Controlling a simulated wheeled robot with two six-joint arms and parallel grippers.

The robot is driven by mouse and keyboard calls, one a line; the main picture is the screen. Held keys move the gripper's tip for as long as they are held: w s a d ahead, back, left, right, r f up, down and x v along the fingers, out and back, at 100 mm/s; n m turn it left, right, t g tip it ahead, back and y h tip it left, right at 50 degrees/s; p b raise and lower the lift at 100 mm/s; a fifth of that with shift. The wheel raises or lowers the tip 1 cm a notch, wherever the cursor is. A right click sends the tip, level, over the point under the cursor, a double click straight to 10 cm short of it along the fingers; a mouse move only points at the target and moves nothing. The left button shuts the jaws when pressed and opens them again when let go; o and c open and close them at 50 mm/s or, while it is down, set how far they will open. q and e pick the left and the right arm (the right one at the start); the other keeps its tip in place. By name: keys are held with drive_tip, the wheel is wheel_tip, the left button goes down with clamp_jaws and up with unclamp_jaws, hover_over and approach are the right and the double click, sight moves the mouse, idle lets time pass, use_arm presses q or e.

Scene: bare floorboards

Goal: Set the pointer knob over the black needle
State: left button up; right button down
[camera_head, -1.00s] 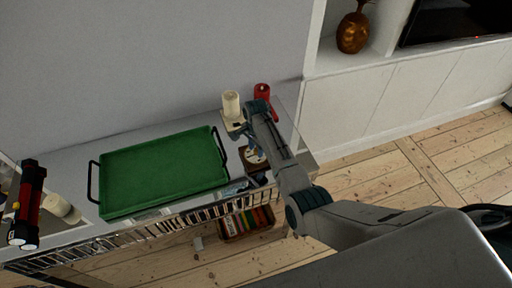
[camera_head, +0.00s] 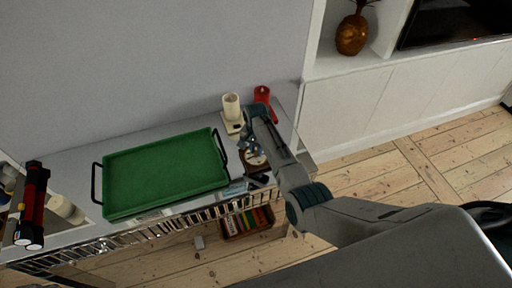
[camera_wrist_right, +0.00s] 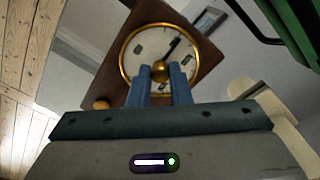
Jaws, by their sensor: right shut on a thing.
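A wooden barometer (camera_wrist_right: 134,44) with a brass-rimmed white dial (camera_wrist_right: 143,52) lies on the cabinet top; it also shows in the head view (camera_head: 256,161). The black needle (camera_wrist_right: 172,47) points to the upper right in the right wrist view. The brass pointer knob (camera_wrist_right: 160,71) is at the dial's centre. My right gripper (camera_wrist_right: 160,84) is shut on this knob, its blue fingers on either side. In the head view the right gripper (camera_head: 251,148) is small above the dial. The fingers hide the lower dial, and I cannot make out the brass pointer. My left gripper is not in view.
A green tray (camera_head: 165,176) with black handles fills the middle of the top. A red and black item (camera_head: 33,205) is at far left. A book box (camera_head: 248,223) sits below.

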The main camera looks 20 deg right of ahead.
drive_tip(key=n, duration=0.3)
drive_tip(key=shift+r+n+p, duration=0.1)
drive_tip(key=shift+n+p, duration=0.2)
drive_tip(key=n, duration=0.5)
drive_tip(key=shift+n, duration=0.3)
drive_tip(key=n, duration=0.9)
drive_tip(key=shift+w+n, duration=0.1)
drive_tip(key=shift+n, duration=0.3)
drive_tip(key=c, duration=1.3)
unclamp_jaws()
drive_tip(key=shift+c, duration=0.2)
drive_tip(key=shift+r, duration=0.1)
